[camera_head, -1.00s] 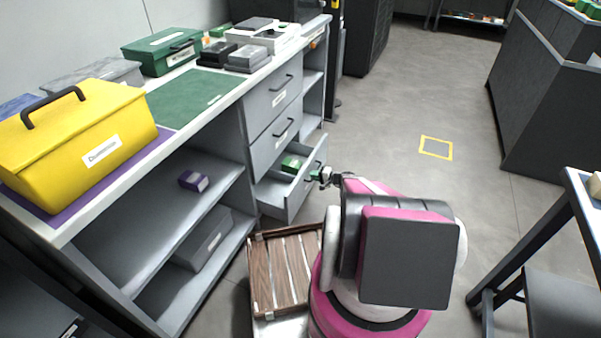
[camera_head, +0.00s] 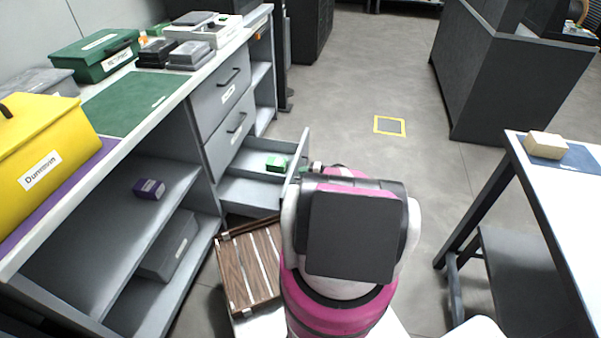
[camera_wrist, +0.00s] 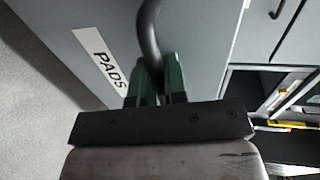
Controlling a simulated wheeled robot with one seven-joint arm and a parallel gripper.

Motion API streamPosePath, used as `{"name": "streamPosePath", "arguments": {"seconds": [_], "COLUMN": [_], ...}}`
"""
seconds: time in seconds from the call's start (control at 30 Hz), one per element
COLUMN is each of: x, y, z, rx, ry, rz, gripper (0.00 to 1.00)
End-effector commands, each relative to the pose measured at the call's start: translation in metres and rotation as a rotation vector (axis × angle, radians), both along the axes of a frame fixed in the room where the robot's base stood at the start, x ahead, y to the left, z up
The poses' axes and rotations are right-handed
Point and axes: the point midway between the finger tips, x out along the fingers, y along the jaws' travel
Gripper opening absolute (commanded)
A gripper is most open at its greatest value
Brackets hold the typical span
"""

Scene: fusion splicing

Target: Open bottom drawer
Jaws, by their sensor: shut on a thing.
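The bottom drawer (camera_head: 258,190) of the grey workbench unit stands pulled well out, with a green item (camera_head: 276,163) inside it. Its front panel (camera_wrist: 190,40) fills much of the wrist view and bears a label reading PADS (camera_wrist: 99,55). My gripper (camera_wrist: 158,88) has its green fingers shut on the dark curved drawer handle (camera_wrist: 148,30). In the head view my arm hides most of the gripper and handle at the drawer's front.
Two drawers above, upper (camera_head: 222,92) and middle (camera_head: 230,130), are shut. A white-topped table (camera_head: 570,200) stands at the right. Open floor lies ahead around a yellow-taped square (camera_head: 389,125).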

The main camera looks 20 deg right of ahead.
Motion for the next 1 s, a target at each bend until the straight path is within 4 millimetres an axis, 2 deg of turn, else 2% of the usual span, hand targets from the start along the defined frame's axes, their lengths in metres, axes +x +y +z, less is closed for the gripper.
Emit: {"name": "streamPosePath", "arguments": {"seconds": [0.23,0.3,0.33,0.7,0.87,1.0], "x": [0.001,0.001,0.001,-0.002,-0.014,-0.029], "y": [0.0,0.0,0.0,-0.004,-0.02,-0.04], "z": [-0.001,-0.001,-0.001,0.001,0.005,0.011], "rx": [-0.001,-0.001,-0.001,0.0,-0.001,-0.001], "ry": [0.0,0.0,0.0,0.0,0.0,0.0], "rz": [-0.001,-0.001,-0.001,-0.001,-0.003,-0.003], "gripper": [0.0,0.29,0.37,0.37,0.37,0.37]}}
